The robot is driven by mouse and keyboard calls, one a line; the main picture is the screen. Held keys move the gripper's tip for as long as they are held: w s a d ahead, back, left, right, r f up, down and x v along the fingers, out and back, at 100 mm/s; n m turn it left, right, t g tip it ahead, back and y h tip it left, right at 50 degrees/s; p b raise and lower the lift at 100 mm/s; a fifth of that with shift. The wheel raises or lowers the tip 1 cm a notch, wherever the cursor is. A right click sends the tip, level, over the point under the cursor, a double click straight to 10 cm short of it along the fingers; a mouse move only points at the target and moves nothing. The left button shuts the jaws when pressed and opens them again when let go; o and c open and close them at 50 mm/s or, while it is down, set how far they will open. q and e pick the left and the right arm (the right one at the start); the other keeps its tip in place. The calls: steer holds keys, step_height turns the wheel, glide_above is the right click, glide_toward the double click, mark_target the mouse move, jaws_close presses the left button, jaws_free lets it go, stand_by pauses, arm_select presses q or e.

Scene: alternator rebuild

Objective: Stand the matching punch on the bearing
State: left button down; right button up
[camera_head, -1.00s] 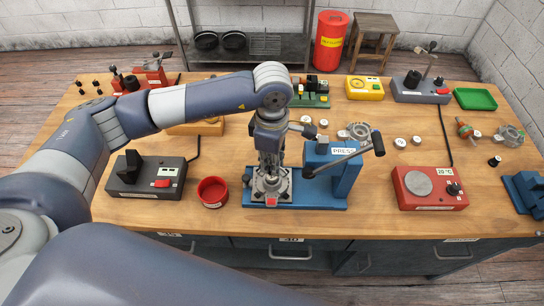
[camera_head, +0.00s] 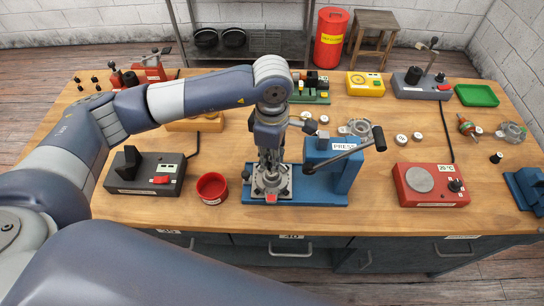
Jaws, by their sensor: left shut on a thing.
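My left gripper (camera_head: 270,176) points straight down over the base plate of the blue press (camera_head: 330,168). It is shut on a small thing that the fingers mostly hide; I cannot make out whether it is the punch. Under the fingers sits a silvery square fixture (camera_head: 283,196) on the press base. The bearing cannot be told apart there, as the gripper covers the middle of the fixture. Several small dark punch-like pieces (camera_head: 95,79) stand at the far left of the table. My right gripper is not in view.
A red bowl (camera_head: 212,188) stands just left of the press, and a black device with a red switch (camera_head: 146,173) further left. The press lever (camera_head: 350,148) sticks out to the right. A red heater (camera_head: 431,185) stands right of it, with clear wood between.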

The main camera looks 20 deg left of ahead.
arm_select(q)
steer(key=shift+b, duration=0.45)
stand_by(0.4)
stand_by(0.3)
steer(key=shift+f, duration=0.1)
steer(key=shift+f, duration=0.1)
steer(key=shift+f+b, duration=1.15)
steer(key=shift+b, duration=0.15)
steer(key=shift+f, duration=0.1)
steer(key=shift+b, duration=0.3)
